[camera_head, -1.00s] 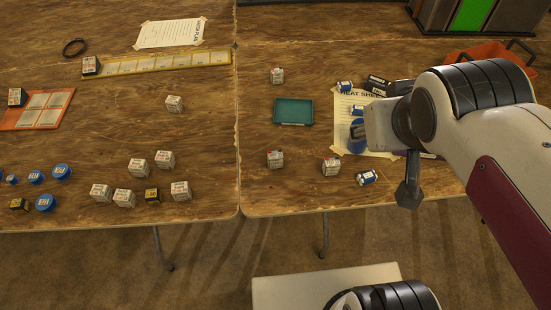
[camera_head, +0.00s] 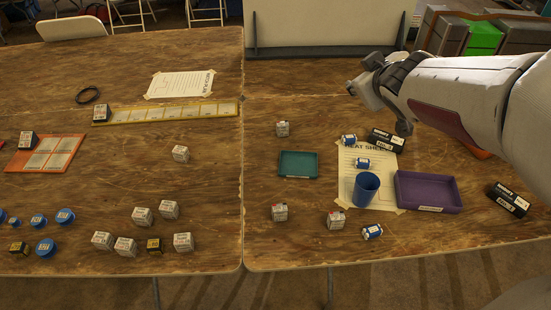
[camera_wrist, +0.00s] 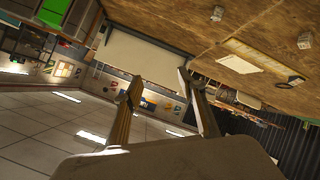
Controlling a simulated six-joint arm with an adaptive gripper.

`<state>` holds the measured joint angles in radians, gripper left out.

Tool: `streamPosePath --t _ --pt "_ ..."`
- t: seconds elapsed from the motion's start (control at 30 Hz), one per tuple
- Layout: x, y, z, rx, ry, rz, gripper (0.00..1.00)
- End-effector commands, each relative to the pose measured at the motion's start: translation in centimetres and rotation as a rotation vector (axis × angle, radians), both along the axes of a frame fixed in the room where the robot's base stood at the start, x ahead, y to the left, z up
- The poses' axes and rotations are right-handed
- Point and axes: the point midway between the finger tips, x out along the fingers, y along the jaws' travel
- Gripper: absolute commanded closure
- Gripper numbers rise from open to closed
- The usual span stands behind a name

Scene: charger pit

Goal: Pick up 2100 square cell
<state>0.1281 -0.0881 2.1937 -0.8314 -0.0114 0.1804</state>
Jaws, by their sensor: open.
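Several white square cells stand on the wooden tables. On the left table one stands alone (camera_head: 181,153), with a group nearer the front edge, such as one (camera_head: 142,216) and another (camera_head: 183,242). On the right table are a back cell (camera_head: 282,129) and two front cells, one (camera_head: 279,212) and one (camera_head: 336,221). Their labels are too small to read, so I cannot tell which is the 2100. My gripper (camera_head: 354,88) is raised over the back of the right table, apart from all cells. In the wrist view my gripper (camera_wrist: 160,85) is open and empty.
A teal tray (camera_head: 298,175), a blue cup (camera_head: 366,189), a purple tray (camera_head: 430,209), small blue-and-white cells and black boxes occupy the right table. Blue round cells (camera_head: 39,220) and an orange tray (camera_head: 73,143) are at left. A pale panel (camera_head: 330,25) stands behind.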

Motion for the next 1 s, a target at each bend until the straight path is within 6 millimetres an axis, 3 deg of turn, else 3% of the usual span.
streamPosePath --t 0.2,0.5,0.73,1.0 --pt "4.3 1.7 -1.8 -0.032 -0.026 0.15 0.6" --pt "8.2 5.0 -5.7 -0.034 -0.035 0.379 0.6" --pt "9.5 7.7 -9.7 -0.003 -0.017 0.565 0.6" --pt "8.8 10.8 -15.0 0.072 0.031 0.788 0.6"
